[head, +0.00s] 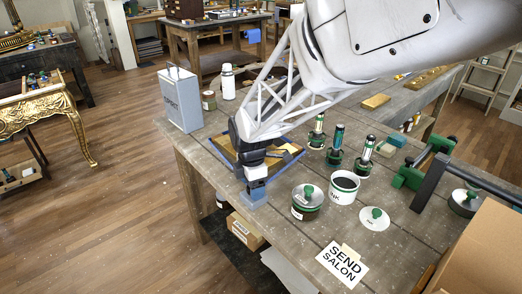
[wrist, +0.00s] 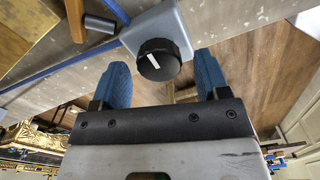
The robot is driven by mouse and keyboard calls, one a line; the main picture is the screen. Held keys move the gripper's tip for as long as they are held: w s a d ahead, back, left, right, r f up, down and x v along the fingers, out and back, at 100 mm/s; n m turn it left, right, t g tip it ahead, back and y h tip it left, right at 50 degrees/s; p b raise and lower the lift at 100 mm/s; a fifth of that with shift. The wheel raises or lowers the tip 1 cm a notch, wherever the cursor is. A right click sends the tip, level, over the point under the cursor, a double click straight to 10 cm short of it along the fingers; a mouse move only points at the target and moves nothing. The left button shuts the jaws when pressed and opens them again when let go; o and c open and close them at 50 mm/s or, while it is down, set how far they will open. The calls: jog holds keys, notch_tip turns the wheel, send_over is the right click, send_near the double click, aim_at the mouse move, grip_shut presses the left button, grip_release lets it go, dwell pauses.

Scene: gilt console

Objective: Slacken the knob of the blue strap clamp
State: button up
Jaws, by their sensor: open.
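The knob (wrist: 158,60) of the blue strap clamp is black and round with a white line. It is mounted on the pale blue-grey clamp body (wrist: 183,22). A dark blue strap (wrist: 55,78) runs from the body along the wooden work. My gripper (wrist: 161,63) is open, with one blue finger on each side of the knob and a visible gap on both sides. In the head view, my gripper (head: 257,185) is at the bench's near left edge, beside the blue-strapped frame (head: 222,155). The knob is hidden there.
A green-lidded tin (head: 307,203), a white tub (head: 344,190) and several green-and-black tools (head: 335,145) stand to the right. A grey upright box (head: 180,97) stands behind. A "SEND SALON" card (head: 342,264) lies in front. Open floor lies left of the bench.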

jog(key=shift+r, duration=3.75)
jog(key=shift+s+d+r, duration=0.1)
jog(key=shift+d+r, duration=0.05)
jog(key=shift+d, duration=0.15)
jog(key=s+d+r+m+t, duration=0.1)
jog(key=s+d+r+m, duration=0.2)
jog(key=s+d+m, duration=0.9)
jog(key=s+d+r+m+t, duration=0.1)
jog(key=s+d+r+m, duration=0.3)
jog(key=s+d+m, duration=0.7)
jog(key=shift+s+d+m+t, duration=0.3)
jog(key=shift+s+d+m, duration=0.1)
jog(key=shift+d, duration=0.75)
